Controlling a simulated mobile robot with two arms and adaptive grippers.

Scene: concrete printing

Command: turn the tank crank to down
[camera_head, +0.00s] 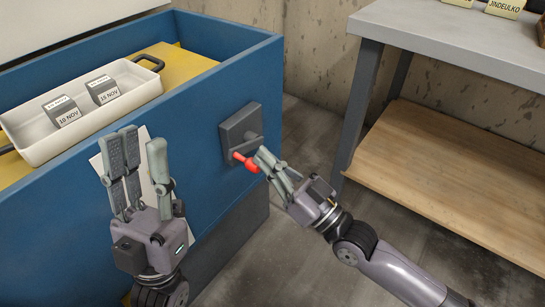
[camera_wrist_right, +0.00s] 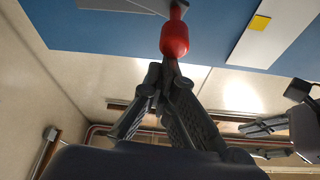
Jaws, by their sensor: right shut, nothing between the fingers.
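The tank crank is a dark grey plate (camera_head: 240,130) on the blue tank's side wall. Its arm slants down and left from the hub, and its red handle (camera_head: 245,162) sticks outward. My right gripper (camera_head: 264,160) is shut and empty, its fingertips at the free end of the red handle. In the right wrist view the red handle (camera_wrist_right: 174,38) is just beyond the closed fingertips (camera_wrist_right: 162,72); I cannot tell whether they touch it. My left gripper (camera_head: 140,145) is open and empty in front of the tank, left of the crank.
The blue tank (camera_head: 205,100) holds a white tray (camera_head: 30,155) with two grey labelled blocks (camera_head: 62,112). A white sheet on the tank wall is partly hidden behind my left gripper. A grey-topped bench (camera_head: 450,40) with a wooden lower shelf (camera_head: 460,170) stands at the right.

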